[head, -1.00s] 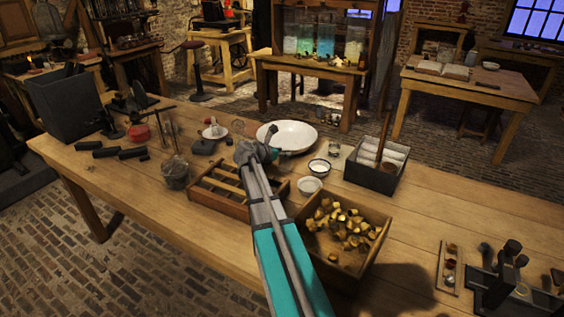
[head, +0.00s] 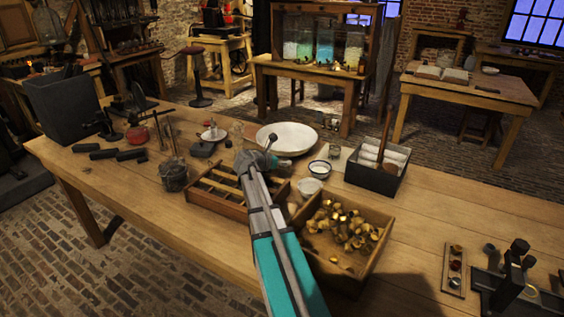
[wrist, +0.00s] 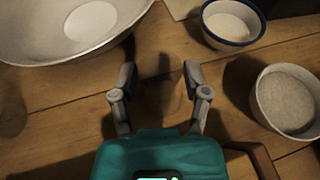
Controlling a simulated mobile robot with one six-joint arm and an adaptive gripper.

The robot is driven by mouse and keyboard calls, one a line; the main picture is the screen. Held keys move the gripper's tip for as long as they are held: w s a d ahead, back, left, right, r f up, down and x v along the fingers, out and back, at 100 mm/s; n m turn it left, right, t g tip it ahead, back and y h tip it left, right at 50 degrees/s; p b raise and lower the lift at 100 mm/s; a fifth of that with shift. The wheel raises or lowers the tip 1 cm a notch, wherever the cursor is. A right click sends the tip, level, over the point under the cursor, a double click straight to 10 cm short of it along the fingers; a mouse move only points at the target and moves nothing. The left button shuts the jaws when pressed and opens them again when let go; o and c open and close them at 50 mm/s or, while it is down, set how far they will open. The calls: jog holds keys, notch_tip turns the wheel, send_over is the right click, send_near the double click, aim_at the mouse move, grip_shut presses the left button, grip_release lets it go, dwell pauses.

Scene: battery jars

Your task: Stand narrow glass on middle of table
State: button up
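A clear upright glass (head: 238,131) stands left of the basin. A small clear glass (head: 335,153) stands right of the basin. I cannot tell for sure which is the narrow glass. The wooden table (head: 440,205) is partly covered by my arm.
A blue-rimmed bowl (wrist: 233,22) and a pale cup (wrist: 287,99) are right of my gripper. A divided wooden tray (head: 215,205) and a box of brass pieces (head: 330,262) lie nearer. A dark box with white rolls (head: 373,181) stands right. A jar with rods (head: 174,177) is left.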

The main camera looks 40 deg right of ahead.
jog(key=shift+o, duration=1.2)
jog(key=shift+r, duration=0.2)
jog(key=p+v, duration=0.4)
jog(key=v, duration=0.8)
jog(key=shift+s+p, duration=0.1)
jog(key=shift+p, duration=0.3)
